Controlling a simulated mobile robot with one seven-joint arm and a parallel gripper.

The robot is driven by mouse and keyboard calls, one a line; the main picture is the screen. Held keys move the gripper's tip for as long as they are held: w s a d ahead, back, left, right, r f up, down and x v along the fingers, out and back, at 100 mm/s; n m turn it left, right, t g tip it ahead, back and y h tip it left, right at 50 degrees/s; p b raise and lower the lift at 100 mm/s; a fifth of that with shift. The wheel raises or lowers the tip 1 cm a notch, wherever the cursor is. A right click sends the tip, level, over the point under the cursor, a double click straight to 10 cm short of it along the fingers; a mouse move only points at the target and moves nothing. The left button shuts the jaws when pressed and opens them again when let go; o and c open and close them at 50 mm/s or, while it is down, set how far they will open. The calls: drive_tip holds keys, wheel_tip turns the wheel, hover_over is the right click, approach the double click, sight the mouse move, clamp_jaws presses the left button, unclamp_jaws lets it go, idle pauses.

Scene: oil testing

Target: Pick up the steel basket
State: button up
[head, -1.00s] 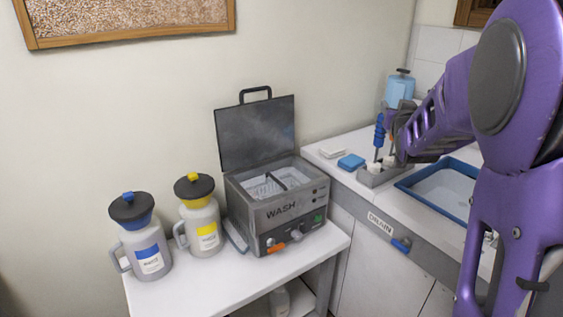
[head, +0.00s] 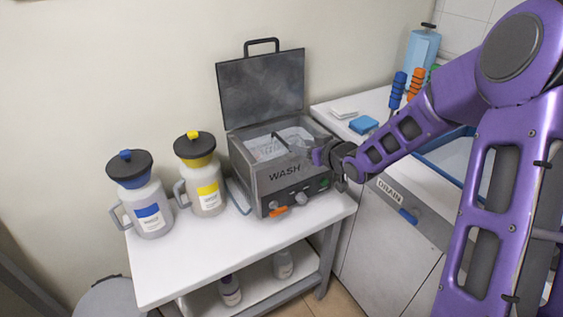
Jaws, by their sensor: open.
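The steel basket (head: 265,150) looks like pale wire mesh inside the grey wash unit (head: 262,182), whose lid (head: 262,88) stands open at the back. A dark bar crosses the opening above the mesh. My gripper (head: 316,156) is at the unit's right top edge, beside the basket. It is open; its fingertips are small in the view, and whether they touch the unit or basket cannot be told.
Jugs with a blue (head: 148,200) and a yellow (head: 202,178) label stand left of the unit on the white table (head: 180,265). The right counter holds a blue block (head: 364,124), blue and orange handled tools (head: 398,92), and a basin partly behind my arm. Bottles stand on the shelf below.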

drive_tip(key=x, duration=0.6)
drive_tip(key=shift+w+b, duration=0.1)
drive_tip(key=shift+b, duration=0.25)
drive_tip(key=x, duration=0.5)
drive_tip(key=shift+a+f+b, duration=0.1)
drive_tip(key=shift+f+b, duration=0.1)
drive_tip(key=shift+b, duration=0.1)
clamp_jaws()
drive_tip(key=shift+r, duration=0.15)
idle(0.4)
